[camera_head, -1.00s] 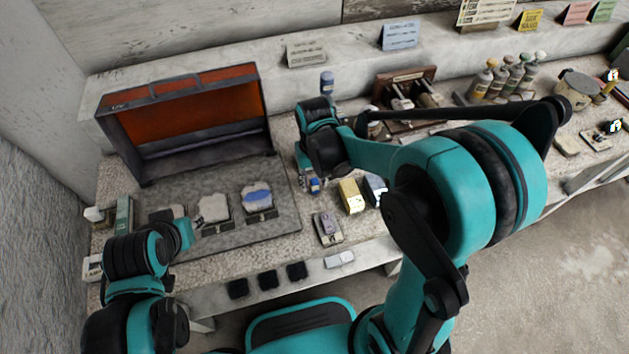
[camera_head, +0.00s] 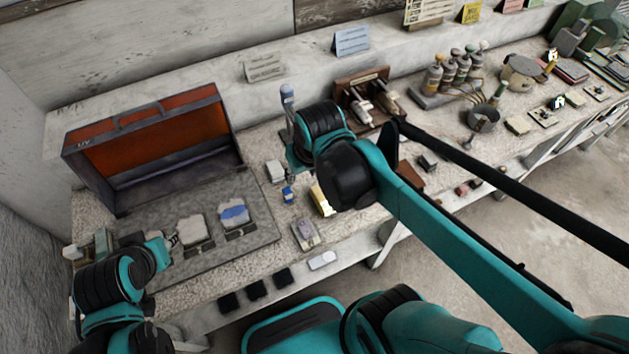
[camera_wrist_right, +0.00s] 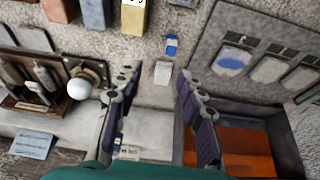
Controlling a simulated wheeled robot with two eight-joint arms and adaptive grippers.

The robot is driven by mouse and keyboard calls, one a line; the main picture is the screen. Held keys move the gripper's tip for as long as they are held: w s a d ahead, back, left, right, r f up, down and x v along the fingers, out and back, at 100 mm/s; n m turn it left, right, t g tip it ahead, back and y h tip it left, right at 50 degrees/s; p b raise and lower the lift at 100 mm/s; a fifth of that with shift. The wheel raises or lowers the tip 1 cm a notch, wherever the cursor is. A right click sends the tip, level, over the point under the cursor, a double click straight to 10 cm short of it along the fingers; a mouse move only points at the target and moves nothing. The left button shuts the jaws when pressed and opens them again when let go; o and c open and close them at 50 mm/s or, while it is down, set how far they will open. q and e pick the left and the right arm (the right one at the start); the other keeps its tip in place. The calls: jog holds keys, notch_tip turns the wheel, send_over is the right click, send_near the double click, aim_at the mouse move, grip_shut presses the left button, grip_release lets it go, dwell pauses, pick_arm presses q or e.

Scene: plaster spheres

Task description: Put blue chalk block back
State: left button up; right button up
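A small bright-blue block (camera_head: 289,196) with a white mark lies on the bench, right of the grey mat; it also shows in the right wrist view (camera_wrist_right: 171,45). A larger slate-blue block (camera_wrist_right: 95,12) stands beside a yellow block (camera_wrist_right: 134,17). I cannot tell which blue one is the chalk. My right gripper (camera_wrist_right: 157,80) is open and empty, with a small white block (camera_wrist_right: 162,72) showing between its fingertips. Its fingers are mostly hidden in the head view. My left gripper (camera_head: 172,243) is by the mat's left side; its opening is unclear.
An open case with orange lining (camera_head: 155,135) stands behind the grey mat (camera_head: 262,238), which carries several pale panels. A wooden rack (camera_head: 355,85) stands behind my right arm. Bottles (camera_head: 455,70) and a pot (camera_head: 482,117) are farther right. A grey device (camera_head: 304,234) sits near the front edge.

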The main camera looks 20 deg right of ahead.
jog(key=s+t, duration=0.1)
jog(key=s+d+t, duration=0.1)
jog(key=s, duration=0.1)
jog(key=s+d+t, duration=0.1)
jog(key=shift+s, duration=0.25)
jog(key=shift+f, duration=0.1)
dwell(1.1)
